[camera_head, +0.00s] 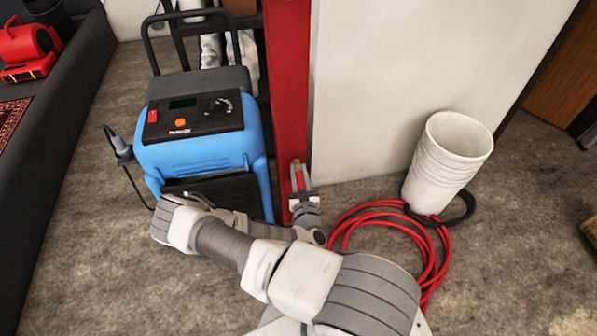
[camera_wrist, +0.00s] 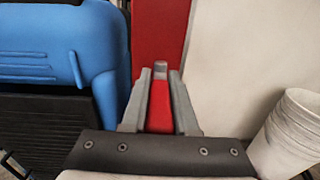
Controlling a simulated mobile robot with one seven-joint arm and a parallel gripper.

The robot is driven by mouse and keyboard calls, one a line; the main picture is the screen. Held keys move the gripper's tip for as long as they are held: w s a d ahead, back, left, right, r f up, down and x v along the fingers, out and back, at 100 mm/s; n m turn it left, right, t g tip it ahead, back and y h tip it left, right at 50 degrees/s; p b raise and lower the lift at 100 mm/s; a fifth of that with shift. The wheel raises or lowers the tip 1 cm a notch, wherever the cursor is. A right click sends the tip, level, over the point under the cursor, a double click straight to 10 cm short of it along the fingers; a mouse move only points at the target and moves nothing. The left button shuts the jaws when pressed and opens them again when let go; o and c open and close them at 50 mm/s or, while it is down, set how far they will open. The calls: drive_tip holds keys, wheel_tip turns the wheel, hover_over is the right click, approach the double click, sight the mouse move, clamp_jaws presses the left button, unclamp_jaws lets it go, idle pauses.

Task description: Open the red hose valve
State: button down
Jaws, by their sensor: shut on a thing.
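The red hose valve's handle (camera_wrist: 160,104) shows as a narrow red bar between the grey fingers of my gripper (camera_wrist: 161,78) in the wrist view. My gripper is shut on it, with one finger along each side. A small grey piece (camera_wrist: 160,66) shows just past the fingertips; I cannot tell what it belongs to. In the head view my gripper (camera_head: 298,167) is at the lower part of the red post, with a bit of red handle (camera_head: 299,181) between its fingers. The valve's body is mostly hidden.
A blue machine (camera_head: 200,150) stands close left of my gripper. The red post (camera_head: 287,90) and a white wall panel (camera_head: 410,70) rise behind. A red hose (camera_head: 345,217) lies coiled at right beside stacked white buckets (camera_head: 447,160). Carpeted floor (camera_head: 530,200) is clear further right.

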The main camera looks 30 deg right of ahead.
drive_tip(key=c, duration=0.7)
unclamp_jaws()
